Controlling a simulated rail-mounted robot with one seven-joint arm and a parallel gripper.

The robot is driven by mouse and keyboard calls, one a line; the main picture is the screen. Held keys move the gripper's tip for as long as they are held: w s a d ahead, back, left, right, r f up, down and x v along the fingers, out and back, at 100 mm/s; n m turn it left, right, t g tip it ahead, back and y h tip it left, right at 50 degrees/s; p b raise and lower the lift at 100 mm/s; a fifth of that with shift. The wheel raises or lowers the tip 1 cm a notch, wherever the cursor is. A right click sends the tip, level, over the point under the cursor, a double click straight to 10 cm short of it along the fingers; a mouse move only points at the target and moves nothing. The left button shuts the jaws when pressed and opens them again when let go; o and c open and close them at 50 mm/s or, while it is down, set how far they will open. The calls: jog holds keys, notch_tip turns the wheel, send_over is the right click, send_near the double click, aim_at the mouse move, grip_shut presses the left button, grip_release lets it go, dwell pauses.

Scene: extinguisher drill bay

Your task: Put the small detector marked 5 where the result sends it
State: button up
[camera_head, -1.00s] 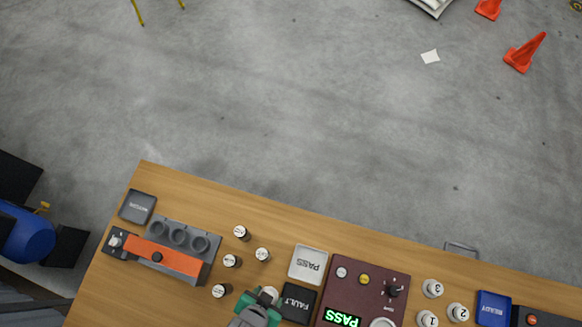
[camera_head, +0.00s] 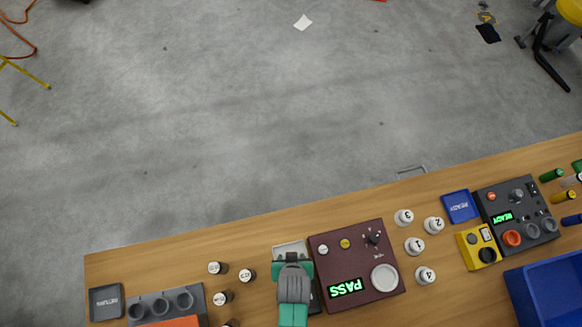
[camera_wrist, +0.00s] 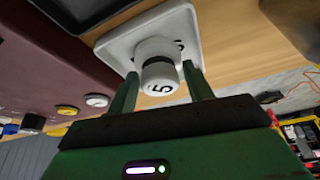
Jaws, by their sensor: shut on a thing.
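The small white detector marked 5 (camera_wrist: 160,75) is between the fingers of my gripper (camera_wrist: 160,88) in the wrist view, with its marked face toward the camera. My gripper is shut on it. Right behind it is the white square tray (camera_wrist: 108,48); I cannot tell whether the detector touches it. In the head view my gripper (camera_head: 292,262) covers most of this PASS tray (camera_head: 289,247) and hides the detector. The maroon tester (camera_head: 330,242) beside it shows a green PASS on its display (camera_head: 346,287).
The dark FAULT tray (camera_head: 316,298) is mostly hidden by my gripper. Several small dark-sided detectors (camera_head: 217,268) stand to the left, near the grey rack (camera_head: 195,291) and RETURN tray (camera_head: 105,302). White numbered detectors (camera_head: 414,245), a blue READY tray (camera_head: 460,206) and a blue bin (camera_head: 545,290) are to the right.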

jog(key=shift+f, duration=0.1)
jog(key=o, duration=0.7)
jog(key=p+v, duration=0.2)
jog(key=v, duration=1)
jog(key=w+r+t, duration=0.5)
jog(key=w+r, duration=0.7)
jog(key=r, duration=0.4)
jog(key=w+r+t, duration=0.4)
jog(key=w+r, duration=0.8)
jog(key=r, duration=0.3)
notch_tip(320, 180, up, 20)
jog(key=w+t, duration=0.3)
jog(key=t, duration=0.2)
jog(key=s+r+t, duration=0.2)
jog(key=r, duration=0.5)
jog(key=s+r+t, duration=0.2)
jog(key=s+r, duration=0.1)
jog(key=r, duration=0.4)
jog(key=s+r+t, duration=0.2)
jog(key=s+r, duration=0.1)
jog(key=r, duration=0.5)
jog(key=shift+a+m+t, duration=0.25)
jog(key=shift+m+t, duration=0.05)
